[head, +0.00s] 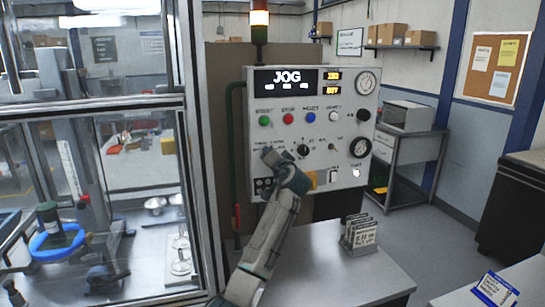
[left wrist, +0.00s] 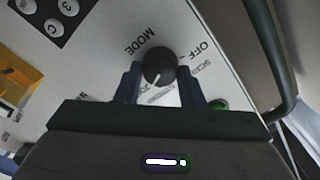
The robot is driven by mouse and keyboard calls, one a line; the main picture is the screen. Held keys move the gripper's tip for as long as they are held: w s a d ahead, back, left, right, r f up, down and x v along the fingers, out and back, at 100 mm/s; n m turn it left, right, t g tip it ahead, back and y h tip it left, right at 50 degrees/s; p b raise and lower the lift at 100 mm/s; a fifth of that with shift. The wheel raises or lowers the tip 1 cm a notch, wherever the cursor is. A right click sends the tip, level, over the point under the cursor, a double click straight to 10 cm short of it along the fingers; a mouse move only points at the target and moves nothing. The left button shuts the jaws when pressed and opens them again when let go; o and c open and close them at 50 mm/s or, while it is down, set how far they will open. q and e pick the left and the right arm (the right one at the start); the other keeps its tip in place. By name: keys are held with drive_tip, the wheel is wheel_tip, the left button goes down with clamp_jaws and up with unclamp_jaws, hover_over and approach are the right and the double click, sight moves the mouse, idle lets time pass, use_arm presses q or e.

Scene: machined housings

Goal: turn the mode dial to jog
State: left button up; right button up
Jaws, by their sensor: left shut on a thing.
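The mode dial (left wrist: 158,65) is a round black knob with a white pointer line, beside the printed word MODE in the left wrist view. The word OFF is printed to its right. My left gripper (left wrist: 158,80) is shut on the dial, one finger on each side. In the head view my left gripper (head: 268,153) is at the lower left of the grey control panel (head: 262,85) and hides the dial. My right gripper is not in view.
Coloured buttons (head: 288,118), another black knob (head: 302,150) and round gauges (head: 366,83) are on the panel. A keypad (left wrist: 56,15) is near the dial. A glazed machine enclosure (head: 190,120) stands left. A card rack (head: 358,234) stands on the table below.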

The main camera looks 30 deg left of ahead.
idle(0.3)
use_arm(q)
drive_tip(key=o, duration=1)
drive_tip(key=b+v, duration=0.4)
drive_tip(key=v, duration=0.7)
drive_tip(key=shift+b, duration=0.35)
drive_tip(key=shift+f, duration=0.15)
